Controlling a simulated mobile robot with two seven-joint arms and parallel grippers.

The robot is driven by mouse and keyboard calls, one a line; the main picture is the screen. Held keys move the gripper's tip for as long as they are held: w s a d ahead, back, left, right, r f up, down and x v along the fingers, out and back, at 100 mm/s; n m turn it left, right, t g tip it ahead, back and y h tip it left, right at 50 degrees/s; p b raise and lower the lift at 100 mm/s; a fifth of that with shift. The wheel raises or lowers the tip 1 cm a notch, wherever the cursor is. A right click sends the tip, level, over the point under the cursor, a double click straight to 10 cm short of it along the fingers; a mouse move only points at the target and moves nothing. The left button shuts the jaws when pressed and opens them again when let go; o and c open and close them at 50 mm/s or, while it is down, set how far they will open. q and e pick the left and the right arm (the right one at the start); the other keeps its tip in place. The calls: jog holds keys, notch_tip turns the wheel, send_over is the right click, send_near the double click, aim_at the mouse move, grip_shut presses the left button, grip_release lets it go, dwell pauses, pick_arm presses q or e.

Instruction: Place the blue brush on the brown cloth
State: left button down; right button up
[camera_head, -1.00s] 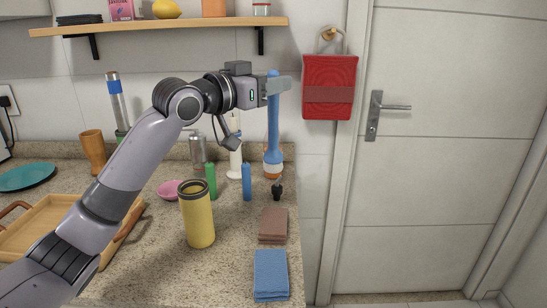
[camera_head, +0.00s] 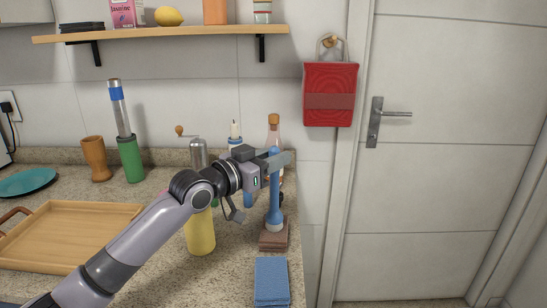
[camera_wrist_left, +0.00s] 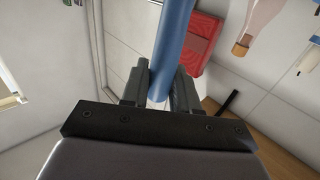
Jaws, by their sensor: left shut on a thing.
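The blue brush (camera_head: 274,197) is upright, with its handle between the fingers of my left gripper (camera_head: 277,163). The gripper is shut on the handle. The brush's pale, wider lower end is over the folded brown cloth (camera_head: 273,240) on the counter; I cannot tell whether it touches the cloth. In the left wrist view the blue handle of the brush (camera_wrist_left: 173,45) runs between the fingers of my left gripper (camera_wrist_left: 162,85). My right gripper is not in view.
A folded blue cloth (camera_head: 271,281) lies in front of the brown one. A yellow container (camera_head: 201,235) stands left, partly behind my arm. A glass bottle (camera_head: 273,133) stands behind the gripper. A wooden tray (camera_head: 75,262) lies left. The counter's right edge is close to the cloths.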

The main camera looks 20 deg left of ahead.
pick_arm(q)
jog(key=c, duration=1.3)
grip_release()
jog(key=shift+f, duration=0.15)
jog(key=o, duration=0.5)
jog(key=shift+c, duration=0.2)
jog(key=b+v, duration=0.1)
jog(key=v, duration=1.1)
jog(key=shift+b, duration=0.35)
